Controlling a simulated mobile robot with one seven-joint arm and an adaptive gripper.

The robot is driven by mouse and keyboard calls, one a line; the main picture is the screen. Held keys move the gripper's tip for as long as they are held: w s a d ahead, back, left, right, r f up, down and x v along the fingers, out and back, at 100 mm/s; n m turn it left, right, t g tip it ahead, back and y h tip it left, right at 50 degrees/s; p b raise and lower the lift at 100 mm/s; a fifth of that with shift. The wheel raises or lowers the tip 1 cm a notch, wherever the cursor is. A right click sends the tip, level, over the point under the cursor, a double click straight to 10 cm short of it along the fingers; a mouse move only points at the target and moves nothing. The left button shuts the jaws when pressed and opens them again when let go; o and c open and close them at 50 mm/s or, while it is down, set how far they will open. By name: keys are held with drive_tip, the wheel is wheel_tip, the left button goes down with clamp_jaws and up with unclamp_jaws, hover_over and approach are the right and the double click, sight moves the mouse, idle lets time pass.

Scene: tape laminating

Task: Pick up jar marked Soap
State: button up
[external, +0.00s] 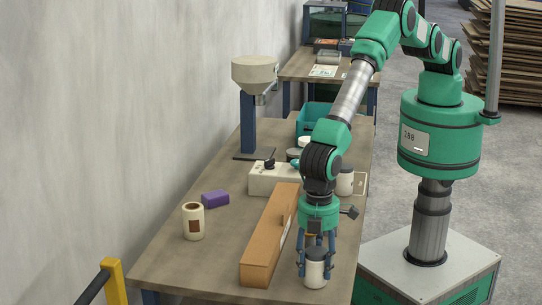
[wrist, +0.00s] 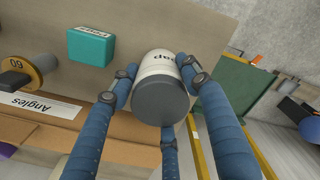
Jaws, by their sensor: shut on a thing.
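The jar marked Soap (external: 315,275) is white with a dark grey lid and stands upright near the front right of the table. In the wrist view the jar (wrist: 158,62) shows part of its label, "ap", and its grey lid faces the camera. My gripper (external: 315,262) points down over the jar, with its blue fingers around the jar's sides. In the wrist view my gripper's fingers (wrist: 160,90) are shut on the jar near its lid. I cannot tell whether the jar's base touches the table.
A long orange-brown box (external: 268,245) lies close left of the jar; its label reads "Angles" in the wrist view (wrist: 40,105). A teal box (wrist: 90,46) shows near the jar. The table's right edge is near.

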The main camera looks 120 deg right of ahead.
wheel_tip(320, 180, up, 10)
drive_tip(key=shift+f+p, duration=0.1)
drive_tip(key=shift+p, duration=0.3)
